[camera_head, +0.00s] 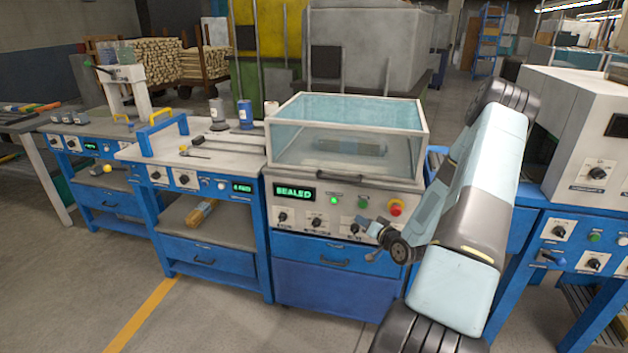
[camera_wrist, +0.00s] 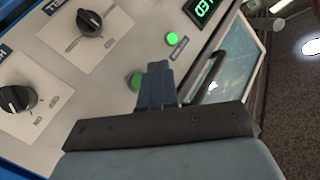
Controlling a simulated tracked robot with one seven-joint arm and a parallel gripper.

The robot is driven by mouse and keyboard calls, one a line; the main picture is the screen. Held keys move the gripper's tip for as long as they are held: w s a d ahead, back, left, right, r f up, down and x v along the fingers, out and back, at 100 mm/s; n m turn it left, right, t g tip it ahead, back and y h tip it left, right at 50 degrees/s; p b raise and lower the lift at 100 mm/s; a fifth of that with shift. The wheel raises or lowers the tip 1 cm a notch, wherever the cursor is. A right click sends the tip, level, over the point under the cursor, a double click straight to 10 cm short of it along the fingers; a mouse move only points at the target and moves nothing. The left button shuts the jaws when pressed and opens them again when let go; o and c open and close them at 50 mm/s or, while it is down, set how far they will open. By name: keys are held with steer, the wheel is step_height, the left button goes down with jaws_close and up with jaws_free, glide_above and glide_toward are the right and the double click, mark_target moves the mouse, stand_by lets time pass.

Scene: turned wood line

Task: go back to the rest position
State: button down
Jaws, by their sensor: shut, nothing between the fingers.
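My gripper (camera_head: 365,227) is shut and empty in front of the sealed cabinet's control panel (camera_head: 300,222). In the wrist view its closed fingers (camera_wrist: 157,70) point at the panel and cover part of a green button (camera_wrist: 135,82). I cannot tell whether they touch it. The display (camera_head: 294,193) reads SEALED, and a green lamp (camera_head: 334,200) beside it is lit. The clear-walled cabinet (camera_head: 420,150) has its lid down, with a grey cylinder (camera_head: 350,146) inside. My arm reaches in from the right.
A red emergency button (camera_head: 396,208) and black knobs sit close to my gripper. A cabinet handle (camera_wrist: 208,75) is near the fingers in the wrist view. A white machine (camera_head: 560,130) stands at right. A workbench (camera_head: 215,148) stands at left. The front floor is open.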

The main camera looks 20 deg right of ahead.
steer(key=w+a+r+n+g+h, duration=0.25)
steer(key=r+n+g, duration=0.2)
steer(key=r, duration=0.75)
steer(key=s+a+r+g+h, duration=0.1)
steer(key=s+a+r, duration=0.25)
steer(key=r, duration=0.35)
steer(key=s+a+r+g+h, duration=0.2)
steer(key=s+a+r, duration=0.15)
steer(key=r, duration=0.35)
steer(key=s+a+r+g, duration=0.1)
steer(key=s+a+r, duration=0.3)
steer(key=s, duration=0.5)
steer(key=s+a+r+g+y, duration=0.1)
steer(key=s+a+r, duration=0.3)
steer(key=s, duration=0.5)
steer(key=s+a+r+g+y, duration=0.1)
steer(key=s+a+r, duration=0.3)
steer(key=s, duration=0.5)
steer(key=shift+s+r+n, duration=0.15)
steer(key=shift+r+n, duration=0.2)
steer(key=shift+r, duration=0.15)
steer(key=shift+a, duration=0.1)
